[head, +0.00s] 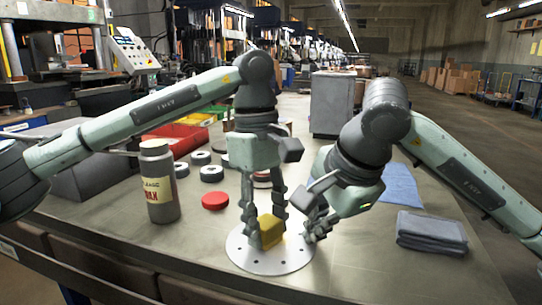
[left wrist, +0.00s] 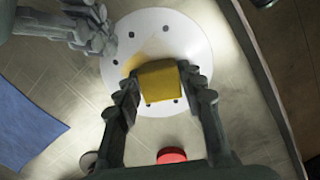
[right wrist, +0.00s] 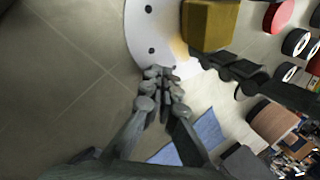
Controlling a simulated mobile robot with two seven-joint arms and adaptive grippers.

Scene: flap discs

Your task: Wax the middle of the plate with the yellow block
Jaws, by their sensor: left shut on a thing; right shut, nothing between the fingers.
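The white round plate (head: 240,252) with dark holes lies flat on the table. My left gripper (head: 262,235) is shut on the yellow block (head: 270,228), which is over the middle of the plate; I cannot tell whether it touches the surface. The left wrist view shows the block (left wrist: 161,82) between both fingers, with a yellowish patch on the plate (left wrist: 185,35) beside it. My right gripper (head: 312,238) is shut and empty at the plate's right edge, close to the block. In the right wrist view its fingertips (right wrist: 160,75) are together next to the plate's rim.
A grey bottle labelled wax (head: 160,185) and a red disc (head: 215,201) stand left of the plate. Several black and white discs (head: 211,173) lie behind. A red bin (head: 178,138) is at the back left. Folded grey cloth (head: 431,232) and blue cloth (head: 400,184) lie at the right.

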